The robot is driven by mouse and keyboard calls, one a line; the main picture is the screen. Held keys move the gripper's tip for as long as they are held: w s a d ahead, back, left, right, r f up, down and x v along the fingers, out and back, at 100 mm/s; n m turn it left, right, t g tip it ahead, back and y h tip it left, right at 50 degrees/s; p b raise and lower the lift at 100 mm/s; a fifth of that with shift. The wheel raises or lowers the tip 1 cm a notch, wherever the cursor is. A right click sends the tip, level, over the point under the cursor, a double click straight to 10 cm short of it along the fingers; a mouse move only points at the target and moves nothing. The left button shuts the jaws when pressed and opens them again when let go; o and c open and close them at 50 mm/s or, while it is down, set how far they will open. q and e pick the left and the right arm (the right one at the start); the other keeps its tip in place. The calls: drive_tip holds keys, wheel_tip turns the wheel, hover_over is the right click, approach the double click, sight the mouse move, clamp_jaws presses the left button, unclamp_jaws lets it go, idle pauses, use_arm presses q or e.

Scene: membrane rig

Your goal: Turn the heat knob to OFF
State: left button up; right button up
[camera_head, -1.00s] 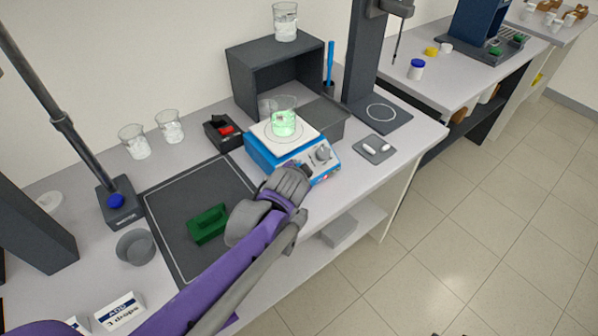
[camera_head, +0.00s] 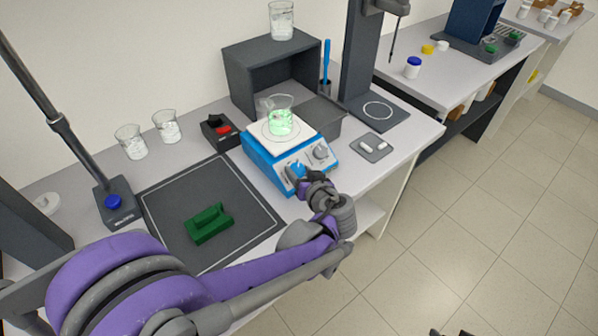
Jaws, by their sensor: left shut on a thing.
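A blue hot plate (camera_head: 263,161) with a white top stands on the bench, its sloped control panel facing the front. A grey knob (camera_head: 320,151) sits on the right of the panel, free of the gripper. A second knob (camera_head: 297,168) sits on the panel's left, partly hidden by my left gripper (camera_head: 299,177), which is shut on it from the front. The panel labels are too small to read, so I cannot tell which knob is marked heat. A beaker of glowing green liquid (camera_head: 280,123) stands on the plate.
A black box with a red switch (camera_head: 219,131) stands left of the hot plate. A grey tray (camera_head: 374,147) with small white pieces lies to its right. A green block (camera_head: 209,224) lies on the dark mat (camera_head: 172,205). A dark open-front cabinet (camera_head: 262,70) stands behind.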

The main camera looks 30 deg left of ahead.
use_arm(q)
drive_tip(key=n+g+y, duration=0.1)
drive_tip(key=n, duration=0.1)
drive_tip(key=n+g, duration=0.1)
drive_tip(key=n, duration=0.1)
drive_tip(key=shift+w+d+f+n+y, duration=0.1)
drive_tip(key=shift+w+d+n+y, duration=0.05)
drive_tip(key=shift+n+y, duration=0.2)
drive_tip(key=shift+w+n+g+y, duration=0.1)
drive_tip(key=shift+n+g+y, duration=0.2)
drive_tip(key=shift+n+g, duration=0.65)
drive_tip(key=shift+n+g+y, duration=0.25)
drive_tip(key=shift+n+g, duration=0.1)
drive_tip(key=shift+n, duration=1.05)
drive_tip(key=o, duration=1.4)
drive_tip(key=shift+c, duration=0.2)
drive_tip(key=shift+d, duration=0.1)
drive_tip(key=v, duration=1)
drive_tip(key=shift+d+r, duration=0.2)
drive_tip(key=shift+d, duration=0.1)
drive_tip(key=shift+d, duration=0.1)
